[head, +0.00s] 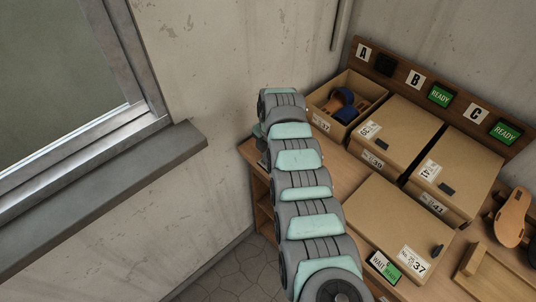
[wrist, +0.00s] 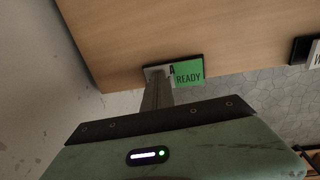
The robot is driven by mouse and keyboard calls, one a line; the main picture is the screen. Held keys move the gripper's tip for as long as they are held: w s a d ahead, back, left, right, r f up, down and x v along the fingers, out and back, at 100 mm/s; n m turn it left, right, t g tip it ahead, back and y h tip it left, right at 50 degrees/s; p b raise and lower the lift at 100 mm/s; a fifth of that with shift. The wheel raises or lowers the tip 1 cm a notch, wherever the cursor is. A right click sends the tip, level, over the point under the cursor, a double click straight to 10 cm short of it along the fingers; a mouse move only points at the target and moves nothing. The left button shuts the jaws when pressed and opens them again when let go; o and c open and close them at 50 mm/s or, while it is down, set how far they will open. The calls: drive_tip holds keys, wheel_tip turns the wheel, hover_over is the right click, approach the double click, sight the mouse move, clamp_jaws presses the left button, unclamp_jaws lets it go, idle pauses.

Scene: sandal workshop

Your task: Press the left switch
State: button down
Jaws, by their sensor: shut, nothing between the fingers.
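Another switch (wrist: 302,50) shows partly at the right edge. In the head view, that second switch (head: 384,267) reads WAIT on white beside a green half. My arm hides the left switch and my fingertips there.
An open box (head: 325,122) with a sandal stands at the back left, beside two closed boxes (head: 397,130) (head: 455,170). A closed box (head: 395,215) lies in front. On the back board, display A (head: 385,65) is dark; B (head: 439,95) and C (head: 505,131) read READY.

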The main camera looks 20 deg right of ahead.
drive_tip(key=shift+w, duration=0.35)
drive_tip(key=shift+s+f, duration=0.1)
drive_tip(key=shift+s, duration=0.2)
drive_tip(key=shift+p, duration=0.4)
drive_tip(key=shift+s+d+r+p, duration=0.15)
drive_tip(key=shift+r+p, duration=0.1)
drive_tip(key=shift+p, duration=0.25)
drive_tip(key=shift+s+d+r+p, duration=0.15)
drive_tip(key=shift+s+p, duration=0.3)
drive_tip(key=shift+p, duration=1)
wheel_tip(320, 180, up, 14)
drive_tip(key=w, duration=0.2)
drive_tip(key=shift+a, duration=0.4)
